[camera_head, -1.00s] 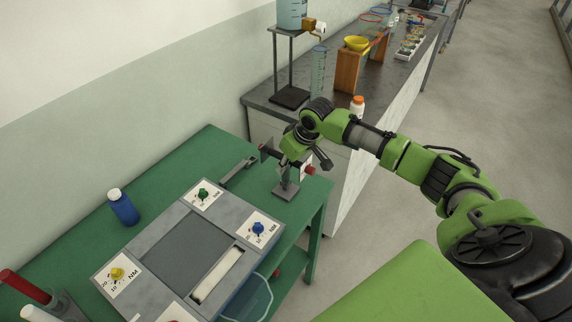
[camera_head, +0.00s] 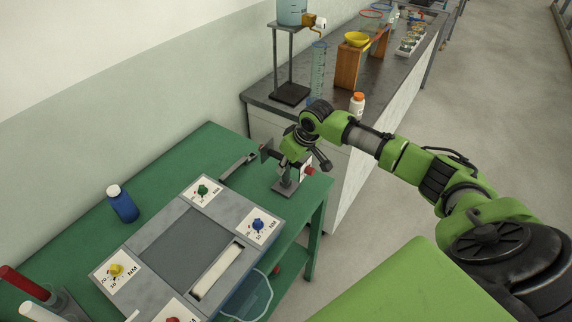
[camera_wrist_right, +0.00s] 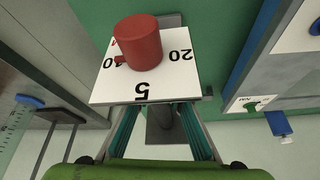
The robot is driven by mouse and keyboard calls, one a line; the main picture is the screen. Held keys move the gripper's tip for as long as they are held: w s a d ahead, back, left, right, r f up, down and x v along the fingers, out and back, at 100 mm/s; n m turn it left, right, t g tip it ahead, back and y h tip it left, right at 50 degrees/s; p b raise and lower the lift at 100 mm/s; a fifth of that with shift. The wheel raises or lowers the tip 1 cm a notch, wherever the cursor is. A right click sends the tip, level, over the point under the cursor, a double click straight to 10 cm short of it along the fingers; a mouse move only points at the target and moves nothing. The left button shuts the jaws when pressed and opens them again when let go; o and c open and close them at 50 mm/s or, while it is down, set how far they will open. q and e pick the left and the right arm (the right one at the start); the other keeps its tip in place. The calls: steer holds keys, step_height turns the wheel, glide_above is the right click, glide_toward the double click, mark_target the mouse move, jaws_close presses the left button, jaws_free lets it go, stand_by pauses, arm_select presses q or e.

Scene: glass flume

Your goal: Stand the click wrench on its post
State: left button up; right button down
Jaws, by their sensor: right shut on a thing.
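In the head view the red knob (camera_head: 310,170) shows just right of my gripper (camera_head: 292,164), over the right end of the green table. A small dark grey post base (camera_head: 284,190) stands on the table directly below. The base also shows between the fingers in the wrist view (camera_wrist_right: 160,133). My gripper hides much of the wrench, and I cannot tell whether it touches the post. My left gripper is not in view.
A grey panel (camera_head: 180,247) with coloured knobs lies on the green table (camera_head: 160,172). A dark bar-shaped holder (camera_head: 238,166) lies behind it. A blue bottle (camera_head: 123,206) stands at left. A dark bench (camera_head: 335,100) with a white bottle (camera_head: 357,105) stands close behind my right arm.

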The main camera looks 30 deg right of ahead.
steer(key=c, duration=1.8)
jaws_free()
steer(key=shift+c, duration=0.2)
steer(key=shift+s, duration=0.1)
steer(key=v, duration=1.2)
